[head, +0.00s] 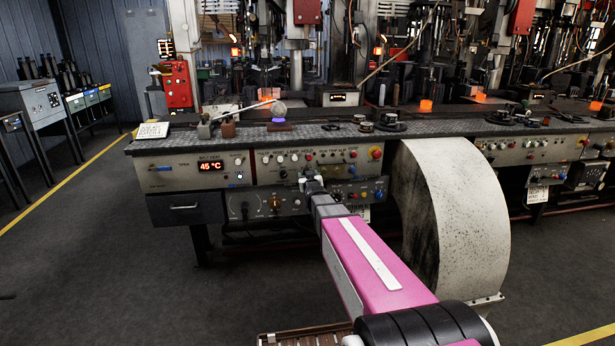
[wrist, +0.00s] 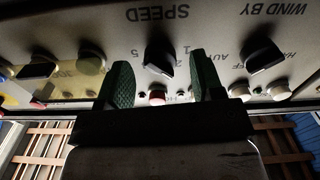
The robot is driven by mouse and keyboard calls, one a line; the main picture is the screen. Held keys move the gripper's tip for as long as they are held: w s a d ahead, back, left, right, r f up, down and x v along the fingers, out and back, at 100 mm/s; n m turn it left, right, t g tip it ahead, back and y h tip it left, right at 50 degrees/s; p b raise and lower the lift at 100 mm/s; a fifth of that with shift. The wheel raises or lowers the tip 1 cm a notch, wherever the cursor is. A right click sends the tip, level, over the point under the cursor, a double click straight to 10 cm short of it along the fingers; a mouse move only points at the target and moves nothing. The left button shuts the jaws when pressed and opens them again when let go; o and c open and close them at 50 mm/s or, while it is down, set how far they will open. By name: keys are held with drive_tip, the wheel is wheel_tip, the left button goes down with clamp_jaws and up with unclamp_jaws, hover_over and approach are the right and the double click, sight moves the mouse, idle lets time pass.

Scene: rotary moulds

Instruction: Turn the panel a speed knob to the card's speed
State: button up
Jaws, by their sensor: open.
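The speed knob (wrist: 159,58) is a black pointer knob under the word SPEED, which reads upside down in the wrist view. Numbers including 5, 2 and 1 show around it; its exact setting is hard to read. My gripper (wrist: 163,80) is open, with one green ribbed finger on each side of the knob in the picture. In the head view my gripper (head: 311,182) is in front of the control panel (head: 240,207). A white card (head: 152,130) lies on the bench's left end, its writing unreadable.
Another black knob (wrist: 262,56) marked WIND BY and a further one (wrist: 38,66) flank the speed knob. A red button (wrist: 157,97) sits near the fingers. A large pale curved guard (head: 455,220) stands right of my arm. Floor at the left is open.

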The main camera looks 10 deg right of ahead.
drive_tip(key=s, duration=0.9)
drive_tip(key=shift+s, duration=0.25)
drive_tip(key=s+f+g, duration=0.8)
drive_tip(key=s+g, duration=0.1)
drive_tip(key=s, duration=0.4)
drive_tip(key=s+f+m+g, duration=0.1)
drive_tip(key=s+f+g, duration=0.7)
drive_tip(key=s, duration=0.6)
drive_tip(key=shift+f+g, duration=0.4)
drive_tip(key=shift+g, duration=0.1)
